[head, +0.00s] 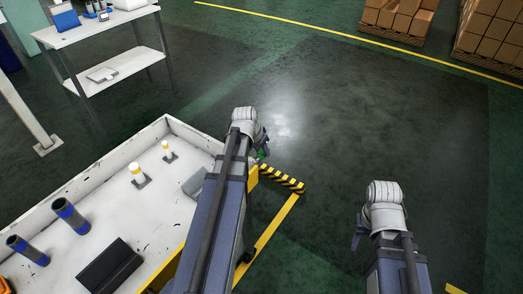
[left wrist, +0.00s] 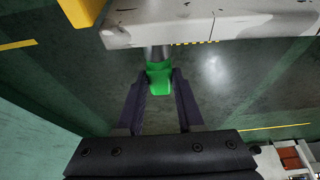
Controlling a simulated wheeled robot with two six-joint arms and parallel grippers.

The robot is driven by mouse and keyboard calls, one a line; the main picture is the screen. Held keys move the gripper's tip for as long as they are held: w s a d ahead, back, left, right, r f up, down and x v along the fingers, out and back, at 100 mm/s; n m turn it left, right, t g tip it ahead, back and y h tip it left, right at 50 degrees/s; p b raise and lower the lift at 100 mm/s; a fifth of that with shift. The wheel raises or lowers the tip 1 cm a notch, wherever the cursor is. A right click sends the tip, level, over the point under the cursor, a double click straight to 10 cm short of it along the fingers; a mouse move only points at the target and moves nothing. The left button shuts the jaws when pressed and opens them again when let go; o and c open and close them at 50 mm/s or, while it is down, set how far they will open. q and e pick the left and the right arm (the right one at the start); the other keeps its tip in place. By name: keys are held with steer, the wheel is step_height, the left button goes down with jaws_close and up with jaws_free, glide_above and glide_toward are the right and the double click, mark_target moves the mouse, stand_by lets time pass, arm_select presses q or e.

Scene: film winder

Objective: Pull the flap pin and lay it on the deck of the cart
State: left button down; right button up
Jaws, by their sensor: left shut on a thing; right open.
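The flap pin shows in the left wrist view as a green grip (left wrist: 159,77) with a short grey shaft above it. The shaft meets the worn white edge of the cart (left wrist: 215,28); I cannot tell how deep it sits. My left gripper (left wrist: 160,84) is shut on the green grip. In the head view my left gripper (head: 262,150) is at the cart's right corner, mostly hidden by my arm, with a speck of green beside it. The white cart deck (head: 115,210) has a raised rim. My right gripper (head: 357,234) is open and empty, right of the cart over the floor.
On the deck stand two yellow-and-white cylinders (head: 137,174), two dark blue-banded cylinders (head: 70,215), a black box (head: 110,265) and a grey block (head: 194,184). Bare deck lies between them. A black-and-yellow striped edge (head: 283,179) borders the cart's right corner.

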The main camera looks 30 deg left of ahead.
arm_select(q)
steer(key=shift+w, duration=0.3)
steer(key=shift+w+d, duration=0.1)
steer(key=shift+w, duration=0.95)
steer(key=shift+w, duration=0.2)
steer(key=w, duration=0.3)
steer(key=shift+d, duration=0.15)
steer(key=shift+r, duration=0.15)
stand_by(0.4)
